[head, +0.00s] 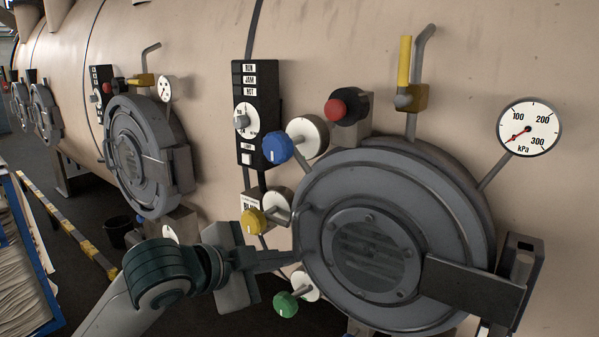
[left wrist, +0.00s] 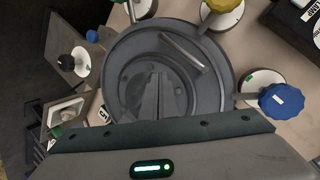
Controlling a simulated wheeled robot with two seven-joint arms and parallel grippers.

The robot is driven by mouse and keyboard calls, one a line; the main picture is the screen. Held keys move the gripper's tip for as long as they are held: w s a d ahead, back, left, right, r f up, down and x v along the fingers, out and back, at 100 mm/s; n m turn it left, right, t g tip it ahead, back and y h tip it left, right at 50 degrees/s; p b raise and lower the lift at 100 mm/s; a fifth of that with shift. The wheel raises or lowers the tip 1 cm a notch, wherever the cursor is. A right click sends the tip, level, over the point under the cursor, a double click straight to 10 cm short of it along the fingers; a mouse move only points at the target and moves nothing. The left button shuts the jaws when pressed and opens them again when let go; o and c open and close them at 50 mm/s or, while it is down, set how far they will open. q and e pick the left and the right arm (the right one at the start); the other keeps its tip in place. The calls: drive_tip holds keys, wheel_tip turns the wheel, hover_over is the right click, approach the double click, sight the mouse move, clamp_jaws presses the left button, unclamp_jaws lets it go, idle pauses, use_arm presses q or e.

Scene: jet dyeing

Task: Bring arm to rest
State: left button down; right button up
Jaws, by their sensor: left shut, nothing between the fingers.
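My left gripper (head: 296,258) reaches in from the lower left in the head view, in front of the left edge of the near round grey door (head: 370,240). Its fingers are together and hold nothing. In the left wrist view the closed fingers (left wrist: 161,82) lie in front of a round grey door (left wrist: 137,40) with a bar handle. I cannot tell from these views whether the fingertips touch the door. My right gripper is not in view.
Blue (head: 277,148), yellow (head: 253,221) and green (head: 286,304) knobs stick out left of the near door. A red button (head: 336,109), a yellow-handled valve (head: 404,62) and a pressure gauge (head: 529,127) sit above it. A blue-edged cart (head: 30,235) stands far left.

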use_arm(q)
drive_tip(key=s+a+f+n+g+y, duration=0.1)
drive_tip(key=s+a+f+n, duration=0.25)
drive_tip(key=f, duration=0.55)
drive_tip(key=s+a+f+n+y, duration=0.2)
drive_tip(key=s+f+n, duration=0.15)
drive_tip(key=f, duration=0.65)
drive_tip(key=s+a+f+n+g+y, duration=0.1)
drive_tip(key=s+a+f+n, duration=0.2)
drive_tip(key=f, duration=0.6)
drive_tip(key=s+a+f+n+g+y, duration=0.1)
drive_tip(key=s+a+f+n+g, duration=0.1)
drive_tip(key=s+a+f, duration=0.45)
drive_tip(key=s+a+f+n+g+y, duration=0.15)
drive_tip(key=s+f, duration=0.25)
drive_tip(key=s, duration=0.6)
drive_tip(key=s+a+f+n+g+y, duration=0.1)
drive_tip(key=s+a+f+n+y, duration=0.15)
drive_tip(key=s+f, duration=0.4)
wheel_tip(320, 180, down, 23)
drive_tip(key=d+h, duration=0.1)
drive_tip(key=s+f, duration=0.6)
drive_tip(key=f, duration=0.3)
drive_tip(key=s+a+f+m, duration=0.1)
drive_tip(key=s+f, duration=0.6)
drive_tip(key=f, duration=0.3)
drive_tip(key=shift+s+a+f+g, duration=0.15)
drive_tip(key=shift+s+g, duration=0.1)
drive_tip(key=shift+g, duration=0.1)
